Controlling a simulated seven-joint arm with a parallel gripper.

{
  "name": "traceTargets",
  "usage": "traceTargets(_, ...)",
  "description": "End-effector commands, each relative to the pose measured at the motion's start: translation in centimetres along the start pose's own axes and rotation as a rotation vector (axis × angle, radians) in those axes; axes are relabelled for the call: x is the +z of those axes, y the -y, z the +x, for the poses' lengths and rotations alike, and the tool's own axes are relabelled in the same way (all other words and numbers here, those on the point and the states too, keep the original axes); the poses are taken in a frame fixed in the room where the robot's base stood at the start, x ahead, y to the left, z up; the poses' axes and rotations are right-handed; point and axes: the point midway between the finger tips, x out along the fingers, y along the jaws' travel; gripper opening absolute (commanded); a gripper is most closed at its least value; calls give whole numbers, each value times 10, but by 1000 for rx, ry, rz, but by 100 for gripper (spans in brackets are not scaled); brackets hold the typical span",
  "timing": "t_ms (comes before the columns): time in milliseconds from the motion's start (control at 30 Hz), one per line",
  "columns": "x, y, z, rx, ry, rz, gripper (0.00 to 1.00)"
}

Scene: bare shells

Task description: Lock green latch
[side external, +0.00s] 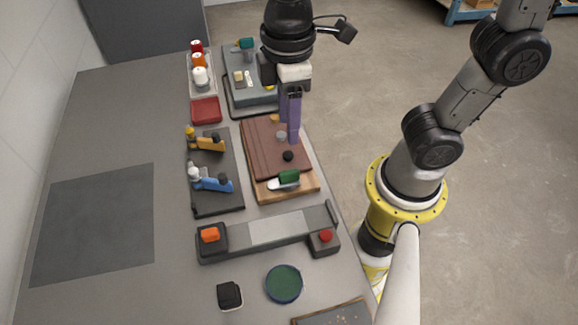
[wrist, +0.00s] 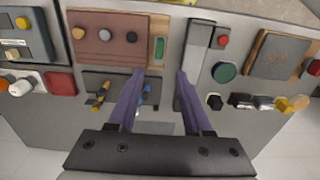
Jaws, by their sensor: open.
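The green latch (side external: 289,177) sits at the near end of a brown panel on a wooden board, with a pale metal piece beside it. In the wrist view the green latch (wrist: 159,48) is a narrow upright bar, ahead of the fingertips. My gripper (side external: 293,140) points down above the brown panel, farther back than the latch in the side view. In the wrist view my gripper (wrist: 161,76) has its two purple fingers apart with nothing held between them. Whether the latch is locked cannot be told.
The brown panel (side external: 263,148) carries several round knobs. Left of it a dark plate (side external: 216,168) holds an orange clamp (side external: 207,142) and a blue clamp (side external: 213,182). Nearer are a grey bar fixture (side external: 275,228) and a green disc (side external: 284,283). The table's left side is clear.

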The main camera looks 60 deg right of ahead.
Motion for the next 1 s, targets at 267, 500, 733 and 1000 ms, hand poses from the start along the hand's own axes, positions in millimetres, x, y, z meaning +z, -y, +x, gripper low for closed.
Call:
traceTargets(267, 2, 0, 44, -2, 6, 3, 50)
traceTargets(500, 2, 0, 91, -1, 5, 4, 50)
traceTargets(733, 1, 0, 122, 0, 2, 4, 50)
traceTargets(1000, 0, 0, 134, 1, -2, 4, 50)
